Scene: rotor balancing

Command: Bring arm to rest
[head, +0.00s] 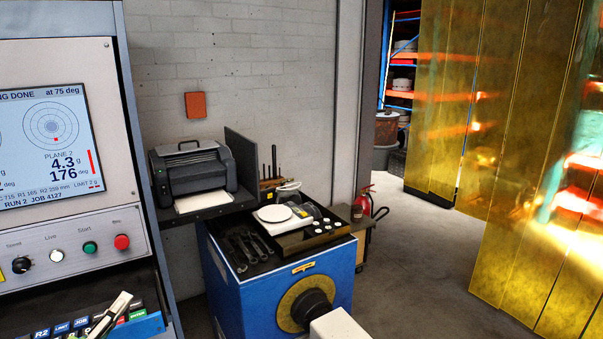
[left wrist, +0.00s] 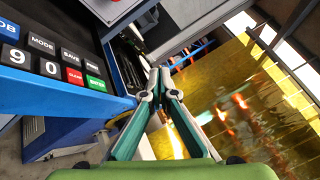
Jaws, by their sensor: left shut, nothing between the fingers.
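My left gripper (head: 122,300) shows at the bottom left of the head view, in front of the console's keypad (head: 62,331). Its pale and black fingers are shut and empty. In the left wrist view the green-padded fingers (left wrist: 160,84) meet at their tips. The keypad, with keys such as 9, 0 and ENTER, shows there to the left of the fingers (left wrist: 50,62). I cannot tell how far the fingers are from the keys. My right gripper is in neither view.
The console screen (head: 45,125) reads 4.3 g, 176 deg. Beside it stands a blue cabinet (head: 230,290) with wrenches (head: 245,250) and a scale (head: 275,213) on top. A printer (head: 190,170) is behind. Yellow strip curtains (head: 520,200) hang right; floor (head: 420,270) between is clear.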

